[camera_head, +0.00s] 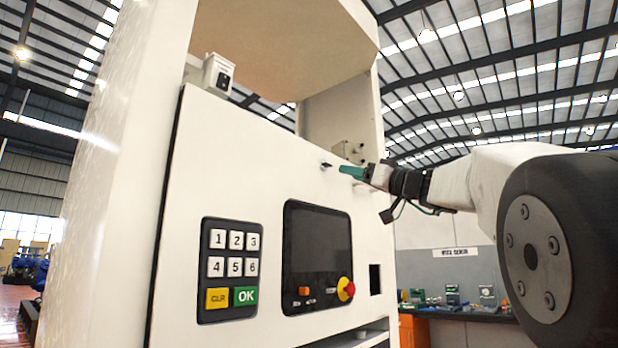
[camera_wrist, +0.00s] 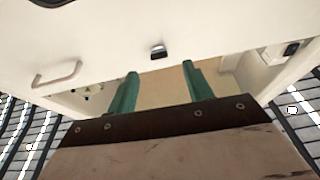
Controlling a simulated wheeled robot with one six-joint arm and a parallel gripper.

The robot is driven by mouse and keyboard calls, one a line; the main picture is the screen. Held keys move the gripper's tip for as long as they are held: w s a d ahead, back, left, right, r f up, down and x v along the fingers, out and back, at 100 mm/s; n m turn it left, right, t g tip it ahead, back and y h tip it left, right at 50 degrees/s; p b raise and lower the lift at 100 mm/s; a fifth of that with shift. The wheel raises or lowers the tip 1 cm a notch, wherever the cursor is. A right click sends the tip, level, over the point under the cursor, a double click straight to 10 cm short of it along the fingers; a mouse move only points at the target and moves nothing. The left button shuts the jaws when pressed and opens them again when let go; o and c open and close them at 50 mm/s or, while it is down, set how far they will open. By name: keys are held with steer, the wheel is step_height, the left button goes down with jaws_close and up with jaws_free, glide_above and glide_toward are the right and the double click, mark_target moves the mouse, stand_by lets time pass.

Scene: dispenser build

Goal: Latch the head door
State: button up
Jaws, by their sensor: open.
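The head door (camera_head: 268,150) is the white front panel with a keypad and a screen. A small dark latch tab (camera_head: 326,164) sits near its upper edge; it also shows in the wrist view (camera_wrist: 157,50), ahead of the fingertips. My gripper (camera_head: 346,171) is beside the tab on its right in the head view. In the wrist view my gripper (camera_wrist: 158,67) has its two green fingers apart with nothing between them. The tab looks apart from both fingers. I cannot tell whether the door is fully flush with the cabinet.
A white bar handle (camera_wrist: 57,75) is on the panel at the left of the wrist view. A keypad (camera_head: 231,268), a screen (camera_head: 317,245) and a red-yellow knob (camera_head: 346,289) are lower on the panel. A small white box (camera_head: 218,75) is at its top-left corner.

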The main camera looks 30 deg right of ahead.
mark_target(329, 165)
steer(key=x, duration=0.4)
steer(key=r+x, duration=0.1)
steer(key=x, duration=0.2)
steer(key=shift+w+d, duration=0.1)
steer(key=shift+w, duration=0.15)
steer(key=c, duration=1)
